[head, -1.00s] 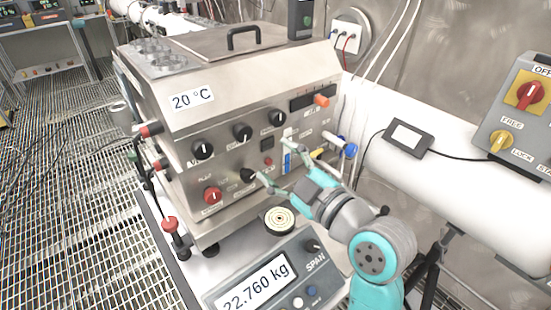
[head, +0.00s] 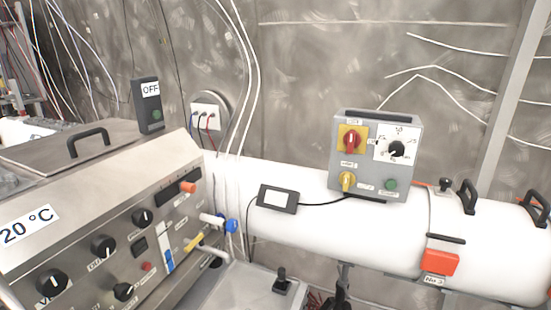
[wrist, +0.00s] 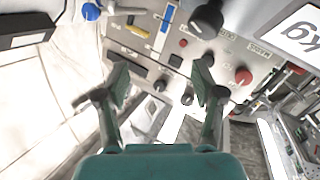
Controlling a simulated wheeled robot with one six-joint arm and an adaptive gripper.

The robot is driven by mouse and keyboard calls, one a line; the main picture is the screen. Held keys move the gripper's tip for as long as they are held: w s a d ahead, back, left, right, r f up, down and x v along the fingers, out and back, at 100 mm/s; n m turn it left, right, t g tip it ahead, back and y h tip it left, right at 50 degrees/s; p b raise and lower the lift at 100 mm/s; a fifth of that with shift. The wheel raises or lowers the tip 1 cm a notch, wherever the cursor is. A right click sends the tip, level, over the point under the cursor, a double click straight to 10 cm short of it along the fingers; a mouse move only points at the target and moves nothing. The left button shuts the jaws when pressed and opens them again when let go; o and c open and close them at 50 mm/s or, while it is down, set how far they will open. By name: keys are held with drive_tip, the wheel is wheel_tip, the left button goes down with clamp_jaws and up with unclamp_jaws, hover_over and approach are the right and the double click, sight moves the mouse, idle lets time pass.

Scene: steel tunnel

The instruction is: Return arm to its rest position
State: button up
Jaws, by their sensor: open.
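My gripper (wrist: 160,90) shows in the wrist view with its two fingers apart and nothing between them. The front panel of the steel machine (wrist: 180,40) lies beyond the fingertips, with black and red knobs, a blue strip and a yellow handle. I cannot tell how far the fingertips are from the panel. My arm and gripper do not show in the head view now.
The steel machine (head: 120,215) with its 20 °C label stands at the left. A grey switch box (head: 375,155) and a small display (head: 278,198) sit on the white pipe (head: 300,232). A red tag (head: 440,262) hangs at the right. The wall is behind.

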drive_tip(key=s+d+f+m+t+h, duration=0.1)
drive_tip(key=s+d+f+m+h, duration=0.3)
drive_tip(key=s+d+f, duration=0.4)
drive_tip(key=s+d+f+m+t+h, duration=0.1)
drive_tip(key=s+d+f+m+h, duration=0.35)
drive_tip(key=s+d, duration=0.4)
drive_tip(key=s+d+r+m+h, duration=0.1)
drive_tip(key=s+d, duration=0.3)
drive_tip(key=s, duration=0.5)
drive_tip(key=s+d+r+m+h, duration=0.1)
drive_tip(key=s+d+m+h, duration=0.1)
drive_tip(key=s+d, duration=0.3)
drive_tip(key=s+m, duration=0.1)
drive_tip(key=s, duration=0.3)
drive_tip(key=shift+s+a, duration=0.1)
